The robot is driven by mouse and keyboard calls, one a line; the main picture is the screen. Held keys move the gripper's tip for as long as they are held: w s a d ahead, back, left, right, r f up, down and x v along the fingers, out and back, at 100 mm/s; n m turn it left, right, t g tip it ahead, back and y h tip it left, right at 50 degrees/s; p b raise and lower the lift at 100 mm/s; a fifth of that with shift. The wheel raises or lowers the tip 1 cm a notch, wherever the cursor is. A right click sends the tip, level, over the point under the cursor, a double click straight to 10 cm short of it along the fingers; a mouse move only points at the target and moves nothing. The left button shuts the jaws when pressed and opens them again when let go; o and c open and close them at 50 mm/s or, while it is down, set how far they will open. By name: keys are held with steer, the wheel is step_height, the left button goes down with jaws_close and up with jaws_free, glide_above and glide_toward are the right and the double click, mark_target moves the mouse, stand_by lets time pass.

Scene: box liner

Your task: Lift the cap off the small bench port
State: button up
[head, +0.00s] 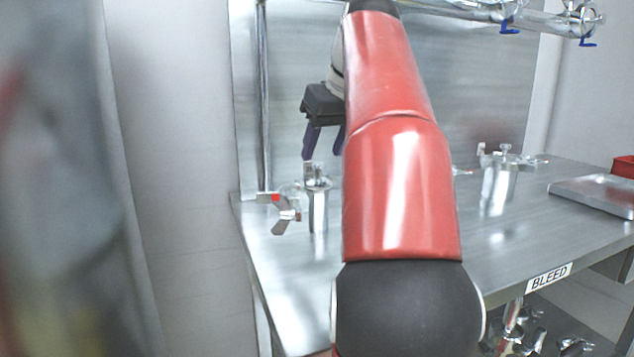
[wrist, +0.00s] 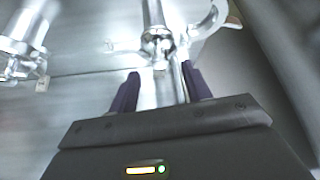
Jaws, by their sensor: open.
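A slim metal port (head: 318,212) stands upright on the steel bench, with a metal cap (head: 317,183) seated at its top. In the wrist view, shiny metal that looks like this port (wrist: 154,14) shows ahead of the fingers, its rounded end near the middle. My gripper (head: 325,148) is open, its two dark purple fingers pointing down above the cap, apparently apart from it. In the wrist view my gripper (wrist: 160,90) has its fingers spread with nothing clamped between them. My red arm hides part of the bench right of the port.
A clamp with a red tab (head: 276,198) sits left of the port. A wider port (head: 498,186) stands farther right on the bench (head: 400,290). A metal tray (head: 598,193) lies at the right edge. A vertical pole (head: 264,100) rises behind.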

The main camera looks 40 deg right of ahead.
mark_target(319, 162)
steer(key=shift+b+x, duration=0.3)
steer(key=shift+x, duration=1.2)
jaws_close()
steer(key=shift+r, duration=0.15)
